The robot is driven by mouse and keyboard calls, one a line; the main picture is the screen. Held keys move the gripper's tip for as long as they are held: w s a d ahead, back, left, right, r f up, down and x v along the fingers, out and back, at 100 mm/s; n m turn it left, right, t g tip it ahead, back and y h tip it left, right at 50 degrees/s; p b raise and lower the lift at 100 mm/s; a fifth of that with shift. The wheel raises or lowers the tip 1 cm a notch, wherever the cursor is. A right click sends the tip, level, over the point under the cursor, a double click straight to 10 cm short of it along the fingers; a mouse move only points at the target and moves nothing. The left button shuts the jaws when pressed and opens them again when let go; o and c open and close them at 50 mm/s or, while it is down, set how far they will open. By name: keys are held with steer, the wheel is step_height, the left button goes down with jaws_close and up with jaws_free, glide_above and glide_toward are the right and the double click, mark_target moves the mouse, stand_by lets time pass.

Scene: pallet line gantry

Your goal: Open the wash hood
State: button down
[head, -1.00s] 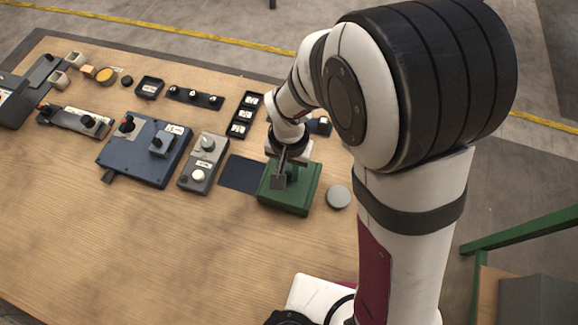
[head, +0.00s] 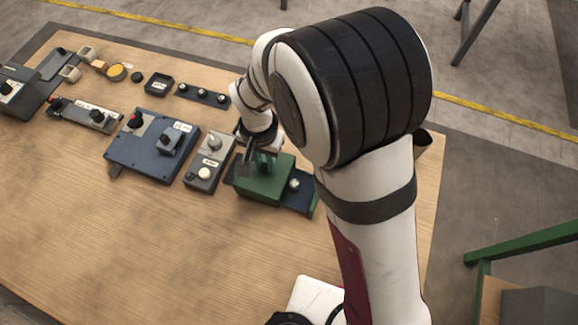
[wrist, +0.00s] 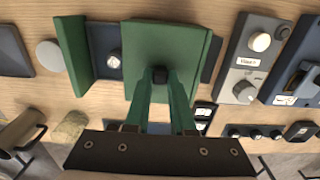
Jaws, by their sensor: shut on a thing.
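The wash hood is a green box-like cover (head: 262,184) on a dark blue base (head: 300,199). It sits over the left part of the base in the head view. A silver knob (head: 294,184) on the base is uncovered to its right. In the wrist view the hood (wrist: 165,38) fills the centre, with the knob (wrist: 114,57) and an upright green end piece (wrist: 75,55) to its left. My gripper (wrist: 161,77) is shut on the small black handle (wrist: 160,75) on top of the hood. In the head view my gripper (head: 262,162) is partly hidden by my wrist.
A grey panel (head: 209,160) with knobs stands close to the hood's left. A blue box (head: 152,146) lies beyond it. A grey disc (wrist: 50,55) lies past the green end piece. Small trays and knobs line the back. The front of the table is clear.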

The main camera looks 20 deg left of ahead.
steer(key=a, duration=0.4)
steer(key=shift+a, duration=0.2)
steer(key=c, duration=0.8)
jaws_free()
steer(key=shift+o, duration=0.2)
step_height(320, 180, up, 16)
steer(key=shift+f, duration=0.1)
